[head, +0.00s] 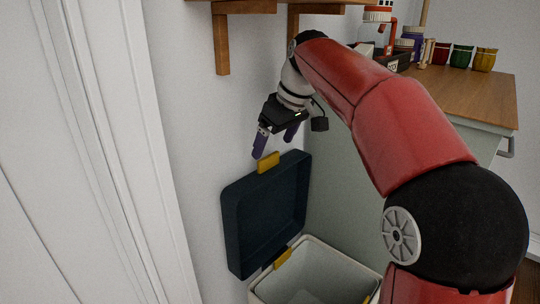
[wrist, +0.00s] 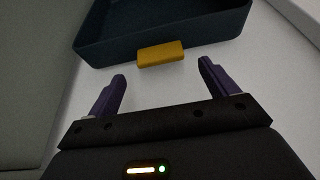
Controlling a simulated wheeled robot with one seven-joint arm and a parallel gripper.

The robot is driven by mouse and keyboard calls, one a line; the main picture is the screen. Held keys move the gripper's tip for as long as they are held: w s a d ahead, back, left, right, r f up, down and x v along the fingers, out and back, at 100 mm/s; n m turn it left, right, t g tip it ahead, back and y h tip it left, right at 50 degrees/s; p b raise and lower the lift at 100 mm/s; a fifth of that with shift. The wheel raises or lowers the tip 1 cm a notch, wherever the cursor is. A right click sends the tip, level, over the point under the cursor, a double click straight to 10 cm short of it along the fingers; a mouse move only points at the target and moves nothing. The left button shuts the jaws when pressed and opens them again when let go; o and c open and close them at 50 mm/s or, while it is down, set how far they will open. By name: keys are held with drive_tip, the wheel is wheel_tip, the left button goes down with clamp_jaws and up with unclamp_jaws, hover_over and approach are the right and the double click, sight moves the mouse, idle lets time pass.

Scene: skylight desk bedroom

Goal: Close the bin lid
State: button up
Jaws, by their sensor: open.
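The bin (head: 318,274) is pale, with an open top, at the bottom of the head view. Its dark blue lid (head: 266,212) stands upright, swung open near the wall. A yellow tab (head: 268,162) sits on the lid's upper edge. My gripper (head: 274,150) points down just above this tab, with purple fingers apart and empty. In the wrist view, the yellow tab (wrist: 161,53) on the lid (wrist: 165,22) lies ahead of the two fingertips (wrist: 162,70), roughly between them. The fingers look apart from the tab.
A wooden shelf (head: 222,40) with brackets is on the wall above my gripper. A wooden-topped cabinet (head: 465,92) at the right holds pots (head: 461,56) and jars. Its pale side (head: 345,180) stands beside the lid. A white panelled surface (head: 90,150) is at the left.

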sight(270, 156)
drive_tip(key=shift+b+x, duration=0.3)
drive_tip(key=shift+x, duration=1.6)
drive_tip(key=c, duration=1.4)
drive_tip(key=shift+d, duration=0.1)
